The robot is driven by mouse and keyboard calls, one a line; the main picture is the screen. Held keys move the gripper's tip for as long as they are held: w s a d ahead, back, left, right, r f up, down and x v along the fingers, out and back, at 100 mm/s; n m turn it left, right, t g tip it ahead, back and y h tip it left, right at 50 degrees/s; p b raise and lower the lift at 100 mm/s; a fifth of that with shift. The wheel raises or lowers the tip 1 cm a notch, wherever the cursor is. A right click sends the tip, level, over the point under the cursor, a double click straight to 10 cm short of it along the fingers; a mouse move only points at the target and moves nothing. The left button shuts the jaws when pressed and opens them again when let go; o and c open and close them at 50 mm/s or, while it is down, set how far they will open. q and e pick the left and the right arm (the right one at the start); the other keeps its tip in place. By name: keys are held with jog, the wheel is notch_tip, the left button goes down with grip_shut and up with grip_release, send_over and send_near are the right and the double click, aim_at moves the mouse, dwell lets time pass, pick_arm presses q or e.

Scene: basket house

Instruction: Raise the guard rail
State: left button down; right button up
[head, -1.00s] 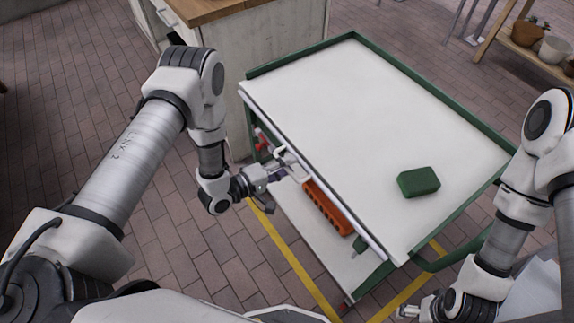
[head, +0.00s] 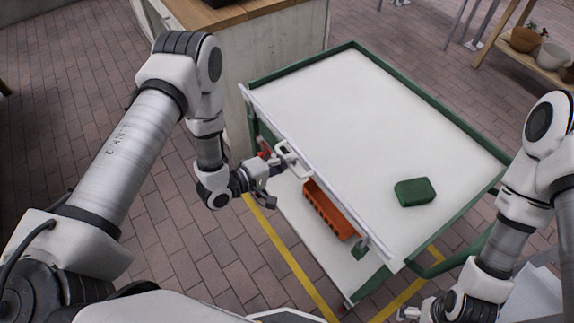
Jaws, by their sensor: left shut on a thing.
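The guard rail (head: 325,182) is a long pale bar along the near left edge of the white-topped green cart (head: 345,110). A white handle (head: 293,157) stands out from its outer side. My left gripper (head: 276,168) is shut on this handle, at the left side of the cart. The fingertips are small and partly merge with the handle. My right gripper (head: 408,312) is at the bottom of the view, below the cart's near corner and apart from the rail. Its jaws are too small and cut off to read.
A dark green block (head: 414,191) lies on the cart top. An orange crate (head: 328,210) sits on the lower shelf (head: 290,205). A wooden-topped cabinet (head: 285,50) stands behind the cart's left end. Yellow lines (head: 290,262) mark the brick floor, which is clear at left.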

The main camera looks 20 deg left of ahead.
pick_arm(q)
jog(key=shift+w+r, duration=0.15)
jog(key=shift+r, duration=0.4)
jog(key=c, duration=1.2)
grip_release()
jog(key=shift+s+a+f, duration=0.1)
jog(key=shift+s, duration=0.1)
jog(key=shift+s+a, duration=0.25)
jog(key=v, duration=1.1)
jog(key=shift+s, duration=0.1)
